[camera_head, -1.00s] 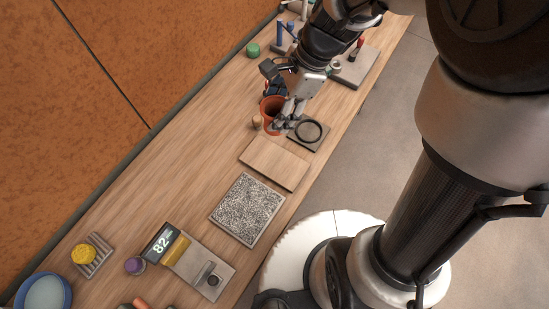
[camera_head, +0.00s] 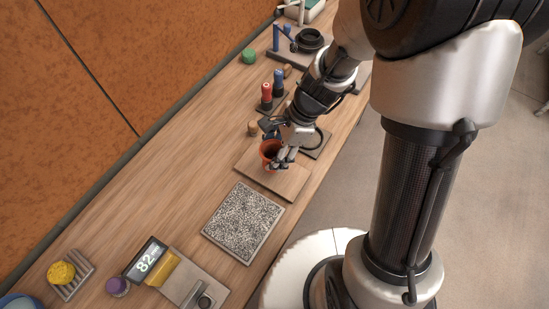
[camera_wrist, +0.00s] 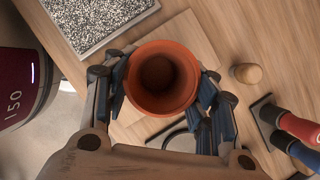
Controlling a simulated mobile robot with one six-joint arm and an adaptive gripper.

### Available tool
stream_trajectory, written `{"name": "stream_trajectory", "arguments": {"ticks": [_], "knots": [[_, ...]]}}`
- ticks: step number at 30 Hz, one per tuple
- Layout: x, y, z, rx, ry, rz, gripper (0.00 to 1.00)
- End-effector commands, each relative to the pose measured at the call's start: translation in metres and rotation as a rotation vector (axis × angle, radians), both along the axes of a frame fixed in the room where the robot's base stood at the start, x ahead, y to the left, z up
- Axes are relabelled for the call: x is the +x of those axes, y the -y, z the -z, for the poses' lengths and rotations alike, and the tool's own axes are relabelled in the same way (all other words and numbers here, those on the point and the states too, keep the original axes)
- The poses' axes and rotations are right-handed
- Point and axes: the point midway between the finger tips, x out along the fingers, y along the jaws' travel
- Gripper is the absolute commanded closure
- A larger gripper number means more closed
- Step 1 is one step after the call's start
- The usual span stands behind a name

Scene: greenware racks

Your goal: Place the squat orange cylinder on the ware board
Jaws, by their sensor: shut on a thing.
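The squat orange cylinder (camera_head: 267,149) is hollow, with an open top and a dark inside. My gripper (camera_head: 281,159) is shut on it, with a finger on each side. The wrist view looks into its open top (camera_wrist: 158,73). The ware board (camera_head: 284,187) is a flat, pale wooden rectangle on the bench. The cylinder appears upright over the board's far part; I cannot tell whether it touches the board. The board also shows behind the cylinder in the wrist view (camera_wrist: 195,40), partly hidden by it and my fingers.
A speckled slab (camera_head: 243,223) lies nearer than the board. A small wooden knob (camera_head: 252,129) stands just beyond it, to the left. A dark plate with a ring (camera_head: 318,143) lies behind. The board's near part is bare.

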Motion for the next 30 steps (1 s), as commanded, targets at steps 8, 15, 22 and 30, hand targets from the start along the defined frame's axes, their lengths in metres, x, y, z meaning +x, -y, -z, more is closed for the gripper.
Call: {"name": "stream_trajectory", "arguments": {"ticks": [8, 15, 22, 30], "knots": [[0.000, 0.000, 0.030, 0.000, 0.000, 0.001, 0.78], [0.000, 0.000, 0.031, 0.000, 0.000, 0.000, 0.78], [0.000, 0.000, 0.033, 0.000, 0.000, 0.000, 0.40], [0.000, 0.000, 0.033, 0.000, 0.000, 0.000, 0.27]]}}
